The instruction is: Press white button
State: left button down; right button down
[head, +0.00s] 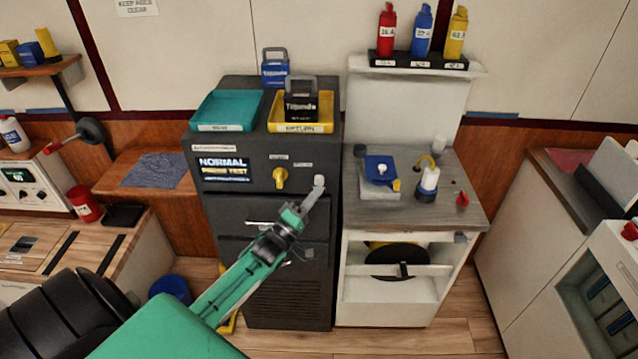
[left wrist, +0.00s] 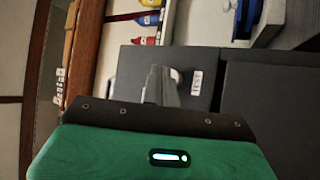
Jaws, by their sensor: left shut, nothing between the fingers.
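The white button (head: 319,181) sits on the front panel of the dark grey cabinet (head: 262,224), right of a yellow knob (head: 280,179). My left gripper (head: 313,193) is shut and empty, its tip right at the button in the head view. In the left wrist view the shut fingers (left wrist: 158,84) reach toward the panel, with the pale round button (left wrist: 177,75) partly hidden behind them, beside a small white label (left wrist: 197,82). I cannot tell whether the fingertips touch the button. My right gripper is not in view.
The cabinet's screen (head: 223,169) reads "NORMAL" and "PRESS TEST". A teal tray (head: 222,127) and a yellow tray (head: 318,127) stand on its top. A workbench (head: 440,212) with several small items stands close on the right.

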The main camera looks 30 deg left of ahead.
pick_arm(q)
jog(key=shift+w+a, duration=0.1)
jog(key=shift+w, duration=0.05)
jog(key=shift+w+a, duration=0.15)
jog(key=shift+w, duration=0.1)
jog(key=shift+w+a+b, duration=0.45)
jog(key=shift+w+b, duration=0.1)
jog(key=shift+w, duration=0.15)
dwell(1.0)
jog(key=shift+s+d+r, duration=0.1)
jog(key=shift+s+d+p, duration=0.3)
jog(key=shift+s+p, duration=0.05)
jog(key=shift+s, duration=0.15)
jog(key=shift+s+d+p, duration=0.25)
jog(key=shift+s+p, duration=0.1)
jog(key=shift+s, duration=0.15)
jog(key=s+d, duration=0.1)
jog(key=s+p, duration=0.1)
jog(key=s, duration=0.1)
jog(key=s+d+p, duration=0.1)
jog(key=shift+s+d, duration=0.15)
jog(key=shift+d, duration=0.2)
